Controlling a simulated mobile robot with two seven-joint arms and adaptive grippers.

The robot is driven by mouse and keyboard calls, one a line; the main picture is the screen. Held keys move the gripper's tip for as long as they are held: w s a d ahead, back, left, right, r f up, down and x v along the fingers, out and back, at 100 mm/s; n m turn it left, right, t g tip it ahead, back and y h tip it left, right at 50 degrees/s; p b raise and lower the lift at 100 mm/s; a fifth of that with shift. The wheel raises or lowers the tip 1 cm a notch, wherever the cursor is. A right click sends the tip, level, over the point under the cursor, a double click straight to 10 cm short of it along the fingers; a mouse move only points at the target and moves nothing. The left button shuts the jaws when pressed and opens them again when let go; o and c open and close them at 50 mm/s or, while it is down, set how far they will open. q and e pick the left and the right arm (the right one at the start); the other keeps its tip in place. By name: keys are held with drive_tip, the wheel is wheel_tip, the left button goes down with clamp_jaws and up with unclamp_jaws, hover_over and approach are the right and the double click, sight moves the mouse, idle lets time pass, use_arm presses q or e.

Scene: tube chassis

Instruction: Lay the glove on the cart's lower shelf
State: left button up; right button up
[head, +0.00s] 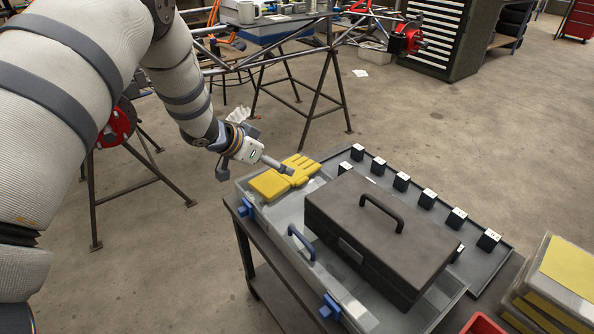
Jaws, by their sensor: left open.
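The yellow glove (268,184) lies at the far left corner of a clear case (286,212) on top of the cart (247,226). My left gripper (256,172) is open just above the glove, one finger reaching over it. I cannot tell whether that finger touches it. The cart's lower shelf (283,306) shows only in part below the top, at the left side. My right gripper is not in view.
A dark toolbox (360,225) sits on the clear case, right of the glove. A grey tray (447,199) with several black blocks lies behind it. A bin with yellow items (562,268) stands at right. The tube chassis (290,50) is behind.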

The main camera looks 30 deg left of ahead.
use_arm(q)
drive_tip(key=b+x, duration=0.1)
drive_tip(key=x, duration=0.3)
drive_tip(key=b+x, duration=0.1)
drive_tip(key=x, duration=0.4)
drive_tip(key=shift+s+a+f, duration=0.2)
drive_tip(key=shift+a+f, duration=0.05)
drive_tip(key=shift+f, duration=0.1)
drive_tip(key=shift+w+f, duration=0.1)
drive_tip(key=shift+w, duration=0.15)
drive_tip(key=shift+r, duration=0.2)
drive_tip(key=c, duration=1.2)
drive_tip(key=shift+o, duration=0.2)
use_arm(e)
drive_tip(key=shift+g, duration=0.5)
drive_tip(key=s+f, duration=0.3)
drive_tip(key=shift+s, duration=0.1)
